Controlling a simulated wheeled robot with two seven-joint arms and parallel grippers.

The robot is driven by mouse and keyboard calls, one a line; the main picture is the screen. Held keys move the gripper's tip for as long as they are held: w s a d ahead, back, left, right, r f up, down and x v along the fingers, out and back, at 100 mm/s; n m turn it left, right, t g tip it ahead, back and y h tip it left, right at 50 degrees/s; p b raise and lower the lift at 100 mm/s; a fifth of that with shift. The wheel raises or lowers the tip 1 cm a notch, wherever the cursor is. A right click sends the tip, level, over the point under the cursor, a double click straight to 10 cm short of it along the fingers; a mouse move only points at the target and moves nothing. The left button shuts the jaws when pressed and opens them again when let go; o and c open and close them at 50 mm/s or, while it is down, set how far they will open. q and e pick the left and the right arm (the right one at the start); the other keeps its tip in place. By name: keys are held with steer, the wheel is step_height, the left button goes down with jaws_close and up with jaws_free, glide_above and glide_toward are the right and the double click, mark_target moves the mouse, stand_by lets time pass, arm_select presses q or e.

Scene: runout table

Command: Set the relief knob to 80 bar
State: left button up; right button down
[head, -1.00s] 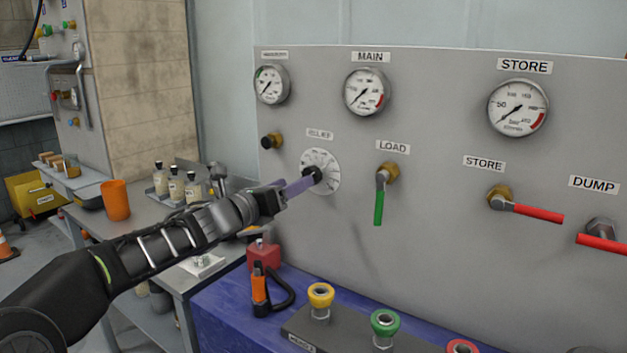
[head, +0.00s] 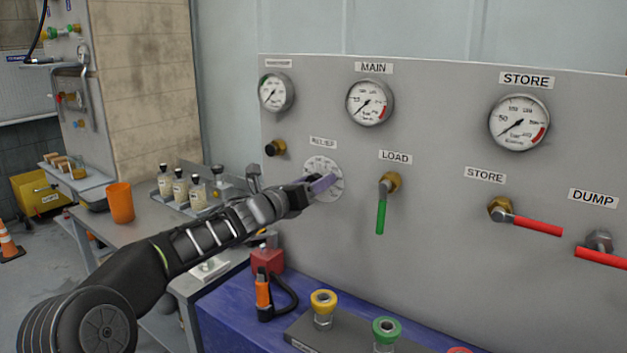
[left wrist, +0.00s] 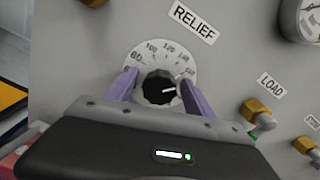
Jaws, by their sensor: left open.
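The relief knob (left wrist: 158,89) is black and sits at the centre of a white numbered dial (left wrist: 150,53) under the RELIEF label (left wrist: 194,22). Its white pointer line points to the right in the left wrist view, toward the right finger; the number it meets is hidden. My left gripper (left wrist: 158,77) is open, with one purple finger on each side of the knob; I cannot tell whether they touch it. In the head view my left gripper (head: 322,186) is at the dial (head: 320,164) and hides the knob. My right gripper is not in view.
The LOAD valve with its green handle (head: 381,216) is just right of the dial. A small black knob (head: 275,148) is at upper left. Gauges (head: 370,102) sit above. Coloured couplings (head: 323,302) and an orange-handled item (head: 263,293) are below.

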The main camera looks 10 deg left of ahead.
arm_select(q)
jaws_close()
stand_by(0.7)
